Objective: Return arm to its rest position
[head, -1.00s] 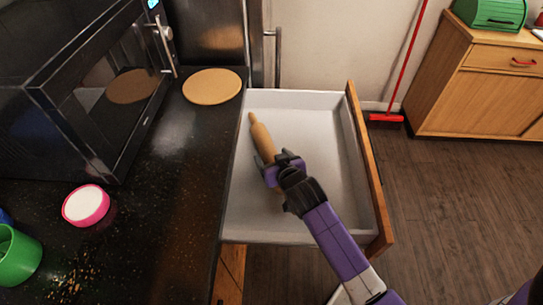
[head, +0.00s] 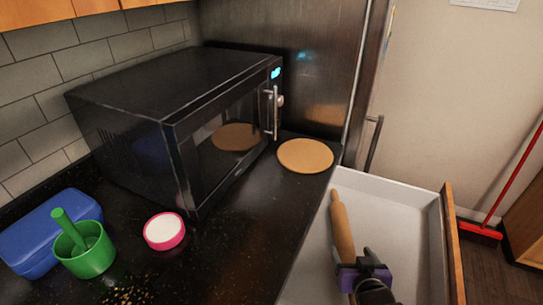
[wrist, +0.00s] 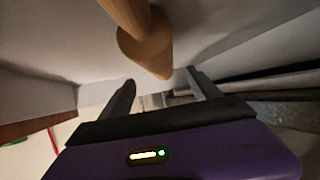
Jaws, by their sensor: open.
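My gripper (head: 357,258) is over the open white drawer (head: 408,204) at the lower right of the head view. Its fingers are apart, and nothing shows between them in the wrist view (wrist: 160,84). A wooden rolling pin (head: 342,227) lies lengthwise in the drawer. My gripper is at the pin's near end and hides part of it. In the wrist view the pin's wooden end (wrist: 147,42) is just beyond the fingertips. I cannot tell if they touch.
A black microwave (head: 170,110) stands on the dark counter left of the drawer. A red broom (head: 480,230) stands right of the drawer.

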